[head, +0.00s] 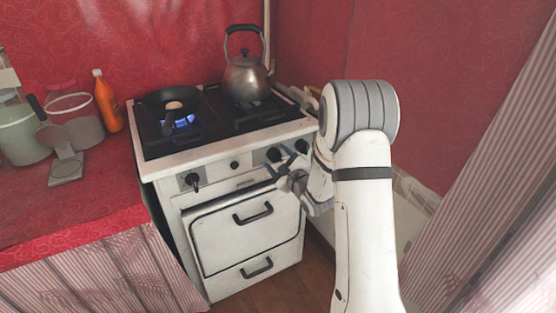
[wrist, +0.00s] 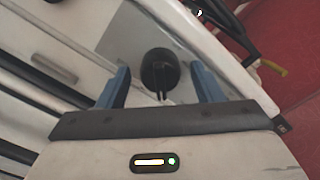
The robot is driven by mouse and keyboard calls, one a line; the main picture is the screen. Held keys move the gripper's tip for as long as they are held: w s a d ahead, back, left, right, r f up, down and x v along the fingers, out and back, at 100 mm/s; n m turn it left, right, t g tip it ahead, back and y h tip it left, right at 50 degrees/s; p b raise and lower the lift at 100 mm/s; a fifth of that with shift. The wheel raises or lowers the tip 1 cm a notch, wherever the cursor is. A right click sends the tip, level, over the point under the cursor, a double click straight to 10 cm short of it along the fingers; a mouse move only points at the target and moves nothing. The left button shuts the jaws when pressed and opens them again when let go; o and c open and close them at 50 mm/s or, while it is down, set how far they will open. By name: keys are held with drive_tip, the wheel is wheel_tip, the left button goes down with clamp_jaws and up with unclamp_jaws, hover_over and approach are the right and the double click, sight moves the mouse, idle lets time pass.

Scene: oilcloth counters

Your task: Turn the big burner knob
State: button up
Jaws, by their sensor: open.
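The white stove (head: 250,228) has black knobs along its front panel. One black knob (wrist: 160,70) sits between the two blue fingers of my gripper (wrist: 160,68) in the wrist view, with a gap on each side. My gripper is open and empty. In the head view my gripper (head: 280,168) is at the right part of the front panel, close to a black knob (head: 273,155). Another knob (head: 301,146) is to its right and one more knob (head: 192,180) is at the far left. I cannot tell how far the fingers reach along the knob.
A metal kettle (head: 246,80) stands at the back right. The red counter (head: 70,210) on the left holds jars and an orange bottle (head: 106,100). An oven handle (head: 253,213) sticks out below the panel.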

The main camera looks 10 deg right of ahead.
drive_tip(key=shift+s, duration=0.1)
drive_tip(key=v, duration=0.7)
drive_tip(key=shift+s+p, duration=0.3)
drive_tip(key=shift+d, duration=0.1)
idle(0.5)
drive_tip(key=s+d+r+n+g+h+p, duration=0.1)
drive_tip(key=s+r+n+g+h+p, duration=0.2)
drive_tip(key=s+r+n+p, duration=0.25)
drive_tip(key=s+d+r+n+g+h+p, duration=0.1)
drive_tip(key=s+r+n+g+h+p, duration=0.2)
drive_tip(key=r+n, duration=0.4)
drive_tip(key=s+a+r+n+g+p, duration=0.2)
drive_tip(key=s+r+n+g+p, duration=0.2)
drive_tip(key=s, duration=0.6)
drive_tip(key=s+a+r+n+g+p, duration=0.2)
drive_tip(key=s+r+n, duration=0.4)
drive_tip(key=s, duration=0.4)
drive_tip(key=shift+s+r+g+p, duration=0.4)
drive_tip(key=shift+r+g+p, duration=0.25)
drive_tip(key=shift+g+p, duration=0.35)
